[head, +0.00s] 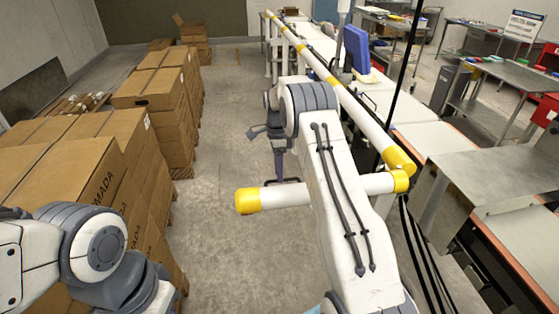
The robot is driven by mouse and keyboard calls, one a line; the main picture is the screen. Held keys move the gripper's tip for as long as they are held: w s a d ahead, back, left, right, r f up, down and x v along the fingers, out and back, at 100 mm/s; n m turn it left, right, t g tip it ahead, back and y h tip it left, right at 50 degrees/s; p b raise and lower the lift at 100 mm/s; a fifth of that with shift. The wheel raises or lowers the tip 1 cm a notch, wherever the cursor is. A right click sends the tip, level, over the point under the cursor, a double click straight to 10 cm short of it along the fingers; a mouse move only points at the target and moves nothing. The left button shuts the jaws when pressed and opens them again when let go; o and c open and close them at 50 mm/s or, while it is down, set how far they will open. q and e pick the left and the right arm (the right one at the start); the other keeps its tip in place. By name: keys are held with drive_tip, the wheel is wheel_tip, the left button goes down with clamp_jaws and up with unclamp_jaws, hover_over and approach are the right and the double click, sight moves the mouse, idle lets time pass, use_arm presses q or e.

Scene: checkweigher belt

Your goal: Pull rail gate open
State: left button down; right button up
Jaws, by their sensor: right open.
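The rail gate shows as a white tube with yellow bands. Its long rail (352,108) runs from the far back toward me. A shorter white tube (285,195) with a yellow end cap (248,200) sticks out to the left from the rail's near yellow corner (399,161); my right arm crosses in front of part of it. My right gripper (264,138) is open and empty, in the aisle left of the long rail and beyond the short tube. It looks apart from both. My left arm shows at the lower left; its gripper is out of view.
Stacked cardboard boxes (150,88) line the left side, near my left arm. The concrete floor (225,110) between boxes and rail is clear. Right of the rail stand belt tables (425,138), a blue monitor (357,48) and a metal plate (455,195). Dark cables hang beside the rail.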

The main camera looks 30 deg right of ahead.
wheel_tip(320, 180, up, 9)
drive_tip(key=w+b, duration=0.1)
drive_tip(key=shift+w+d, duration=0.25)
drive_tip(key=shift+w, duration=0.1)
drive_tip(key=s+a+r+n+b, duration=0.1)
drive_tip(key=s+a+r+n, duration=0.1)
drive_tip(key=a+n, duration=0.35)
drive_tip(key=s+a+r+n, duration=0.2)
drive_tip(key=a, duration=0.7)
drive_tip(key=s+a+r+n+t+b, duration=0.1)
drive_tip(key=s+a+n, duration=0.7)
drive_tip(key=s+a, duration=0.25)
drive_tip(key=s+a+f+n, duration=0.1)
drive_tip(key=s+n, duration=0.5)
drive_tip(key=s, duration=0.6)
drive_tip(key=s+a+f+n+t+b, duration=0.1)
drive_tip(key=s+f+n, duration=0.3)
drive_tip(key=s+n, duration=0.3)
drive_tip(key=s, duration=0.5)
drive_tip(key=shift+f, duration=0.25)
